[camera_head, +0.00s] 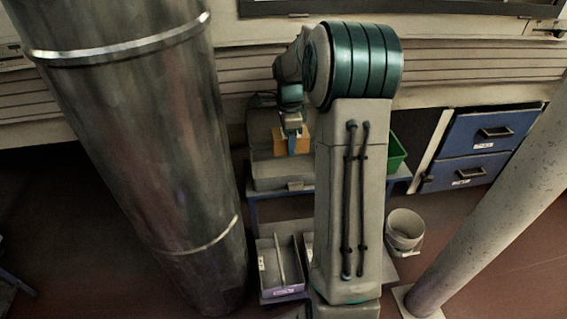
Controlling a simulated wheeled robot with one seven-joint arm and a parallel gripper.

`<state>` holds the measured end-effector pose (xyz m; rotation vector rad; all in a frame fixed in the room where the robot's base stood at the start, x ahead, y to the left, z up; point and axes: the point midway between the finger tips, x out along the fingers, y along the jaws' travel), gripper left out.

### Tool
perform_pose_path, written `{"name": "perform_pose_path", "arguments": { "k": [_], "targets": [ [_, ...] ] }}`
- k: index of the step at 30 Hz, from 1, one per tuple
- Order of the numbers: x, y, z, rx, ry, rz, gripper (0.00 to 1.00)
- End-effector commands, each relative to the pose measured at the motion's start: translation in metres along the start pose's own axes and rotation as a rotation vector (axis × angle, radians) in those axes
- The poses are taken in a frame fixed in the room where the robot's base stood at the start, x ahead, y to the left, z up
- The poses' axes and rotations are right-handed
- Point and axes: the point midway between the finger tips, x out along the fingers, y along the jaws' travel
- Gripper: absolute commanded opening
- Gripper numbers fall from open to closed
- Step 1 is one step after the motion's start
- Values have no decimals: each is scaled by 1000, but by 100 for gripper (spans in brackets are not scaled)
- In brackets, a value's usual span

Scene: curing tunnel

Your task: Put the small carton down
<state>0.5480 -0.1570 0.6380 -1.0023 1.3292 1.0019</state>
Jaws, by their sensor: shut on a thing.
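The small carton (278,141) is orange-brown and shows in the head view left of my arm's column. My gripper (292,144) is at the carton, in front of its right part, and is shut on it. The carton is seen against a grey box-shaped unit (277,178) on a blue-framed table (261,213). I cannot tell whether the carton's underside touches anything. My gripper hides part of the carton, and my arm hides the middle of the table.
A large metal duct (150,150) stands close on the left. A pale post (490,220) slants on the right. A green bin (396,153) is right of my arm. Below are a divided grey tray (283,291) and a white bucket (404,229). Blue drawers (478,134) stand at the right.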

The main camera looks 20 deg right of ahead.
Motion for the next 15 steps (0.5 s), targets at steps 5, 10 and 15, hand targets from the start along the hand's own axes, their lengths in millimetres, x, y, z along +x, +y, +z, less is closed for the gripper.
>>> {"name": "perform_pose_path", "arguments": {
  "k": [5,10,15],
  "targets": [
    [32,0,0,6,-1,2,30],
    [51,0,0,3,-1,1,30],
    [74,0,-1,4,-1,1,30]
  ]
}}
